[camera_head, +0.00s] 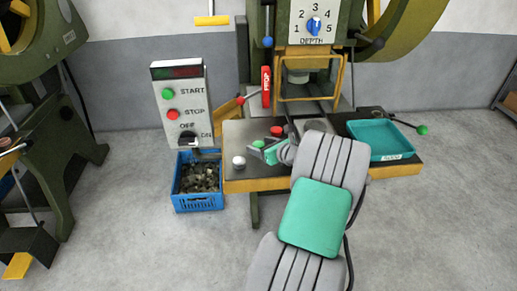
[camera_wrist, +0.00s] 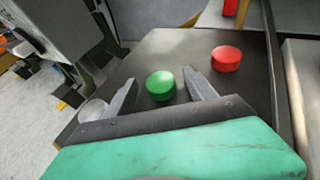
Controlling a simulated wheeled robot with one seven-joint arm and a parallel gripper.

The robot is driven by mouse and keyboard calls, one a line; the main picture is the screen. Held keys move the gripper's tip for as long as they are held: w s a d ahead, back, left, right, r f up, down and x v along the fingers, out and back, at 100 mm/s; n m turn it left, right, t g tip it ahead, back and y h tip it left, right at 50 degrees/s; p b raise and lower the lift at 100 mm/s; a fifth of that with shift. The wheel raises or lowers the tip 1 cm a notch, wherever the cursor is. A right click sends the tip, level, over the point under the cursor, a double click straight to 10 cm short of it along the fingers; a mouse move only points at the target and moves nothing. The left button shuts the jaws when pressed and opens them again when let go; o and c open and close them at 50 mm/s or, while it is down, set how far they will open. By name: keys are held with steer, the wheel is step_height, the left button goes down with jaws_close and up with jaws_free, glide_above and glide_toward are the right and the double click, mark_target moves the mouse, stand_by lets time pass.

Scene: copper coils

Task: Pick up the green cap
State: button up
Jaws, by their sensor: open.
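The green cap (camera_wrist: 160,86) is a small round disc on the dark table top (camera_wrist: 150,50). In the wrist view it lies between the two fingers of my gripper (camera_wrist: 160,82), with a visible gap on each side. My gripper is open and not holding the cap. In the head view, my gripper (camera_head: 262,152) is low over the table, and the green cap (camera_head: 257,143) shows small beside the fingers, partly covered. I cannot tell the exact height of the fingertips above the table.
A red cap (camera_wrist: 226,59) lies to the right of the green one. A white cap (camera_head: 239,161) sits near the table's left front edge. A teal tray (camera_head: 385,138) is on the right. A blue crate (camera_head: 199,202) and a START/STOP control box (camera_head: 182,103) stand left.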

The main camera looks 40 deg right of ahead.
steer(key=shift+c, duration=0.4)
jaws_close()
